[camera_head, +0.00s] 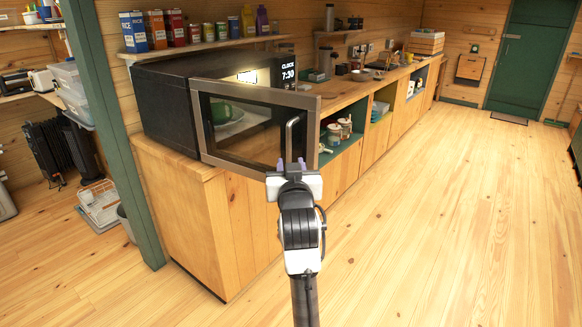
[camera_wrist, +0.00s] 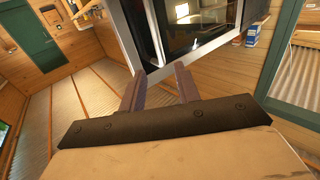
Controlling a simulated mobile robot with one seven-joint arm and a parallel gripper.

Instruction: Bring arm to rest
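My gripper (camera_head: 291,163) is at the front of the black microwave (camera_head: 165,105), by the lower end of the door's handle (camera_head: 289,135). Its two purple fingers stand apart in the wrist view (camera_wrist: 160,80), with no object seen held between them. I cannot tell whether they touch the handle. The microwave door (camera_head: 250,158) stands partly open, its handle side swung out from the body. A green mug (camera_head: 222,113) shows through the glass. My arm reaches up from the bottom of the head view.
The microwave stands on a wooden counter (camera_head: 190,168) that runs back along the wall. A green post (camera_head: 105,130) is at the left. A shelf of boxes and cans (camera_head: 200,47) hangs above. The wooden floor (camera_head: 450,220) at the right is clear.

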